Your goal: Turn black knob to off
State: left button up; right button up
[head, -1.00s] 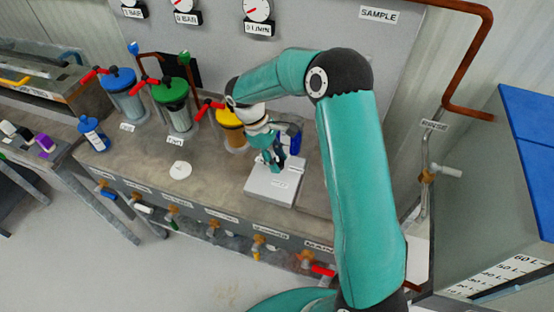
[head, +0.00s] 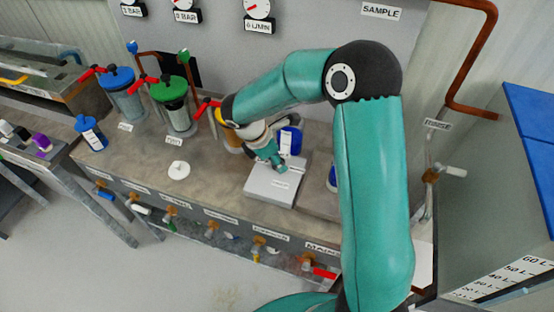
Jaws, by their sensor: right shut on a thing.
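I cannot make out a black knob in the head view; it may be hidden by my right gripper. My right gripper (head: 276,160) is over the back part of a low white box (head: 272,190) on the bench. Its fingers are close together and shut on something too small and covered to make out. I cannot tell whether the fingers touch the box. My left gripper is not in view.
A blue container (head: 291,139) with a white label stands just behind the right gripper. Green-lidded (head: 172,91) and blue-lidded (head: 119,78) vessels with red handles stand to the left. Several small valves line the bench front. My right arm covers the bench's right part.

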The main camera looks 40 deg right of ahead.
jog(key=shift+w+n, duration=0.15)
jog(key=shift+n, duration=0.15)
jog(key=o, duration=1.1)
jog(key=v, duration=1.2)
jog(key=shift+s, duration=0.2)
